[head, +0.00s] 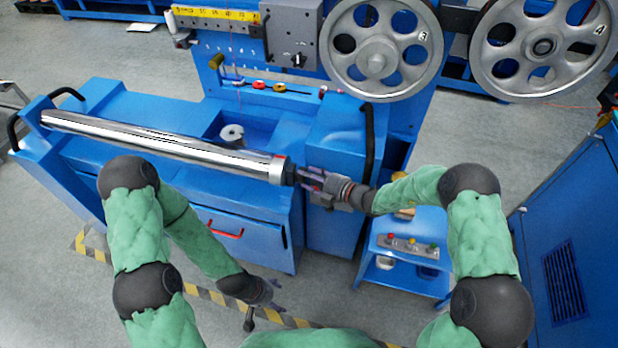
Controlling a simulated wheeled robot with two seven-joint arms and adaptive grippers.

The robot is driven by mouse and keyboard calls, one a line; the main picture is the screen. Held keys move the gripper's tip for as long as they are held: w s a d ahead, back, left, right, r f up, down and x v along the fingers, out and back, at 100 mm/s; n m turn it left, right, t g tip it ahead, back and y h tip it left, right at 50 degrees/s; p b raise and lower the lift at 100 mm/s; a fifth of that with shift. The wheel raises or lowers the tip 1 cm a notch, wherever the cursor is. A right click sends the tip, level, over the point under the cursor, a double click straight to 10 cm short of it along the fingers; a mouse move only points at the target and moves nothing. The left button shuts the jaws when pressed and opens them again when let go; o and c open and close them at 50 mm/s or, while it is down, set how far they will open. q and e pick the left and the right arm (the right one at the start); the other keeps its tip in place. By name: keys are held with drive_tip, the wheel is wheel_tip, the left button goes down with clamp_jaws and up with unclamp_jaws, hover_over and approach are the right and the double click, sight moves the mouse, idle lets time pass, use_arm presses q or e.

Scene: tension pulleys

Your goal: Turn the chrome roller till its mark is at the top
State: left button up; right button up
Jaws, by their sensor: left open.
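The chrome roller (160,144) lies across the blue machine at the left, its long axis running from upper left to lower right. A grey collar (276,172) sits at its right end, with a small red mark (281,157) on the collar's upper side. A dark shaft end (291,175) sticks out beyond the collar. My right gripper (305,178) is at this shaft end, fingers pointing left toward it; whether they grip it is too small to tell. My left gripper (264,309) is open and low, in front of the machine, away from the roller.
Large grey pulleys marked 3 (376,61) and 4 (543,47) stand at the upper right. A small blue cart with a button box (410,246) is below my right forearm. A blue cabinet (566,235) stands at the right. Striped floor tape (205,295) runs in front.

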drive_tip(key=shift+s+a+f, duration=0.15)
drive_tip(key=shift+s+a, duration=0.05)
drive_tip(key=shift+s, duration=0.05)
drive_tip(key=shift+n, duration=0.3)
drive_tip(key=shift+s+a+f+n+t+y, duration=0.1)
drive_tip(key=shift+s+f+n+t+y, duration=0.15)
drive_tip(key=shift+n, duration=0.55)
drive_tip(key=shift+s+a+f+n+t+y, duration=0.2)
drive_tip(key=shift+n+t, duration=0.25)
drive_tip(key=shift+n, duration=0.45)
drive_tip(key=shift+w+d+f+n+t+y, duration=0.1)
drive_tip(key=shift+n+t+y, duration=0.25)
drive_tip(key=shift+n, duration=0.55)
drive_tip(key=o, duration=1.1)
drive_tip(key=shift+a, duration=0.1)
drive_tip(key=shift+c, duration=0.2)
drive_tip(key=shift+w+d+r, duration=0.15)
drive_tip(key=shift+w+d, duration=0.05)
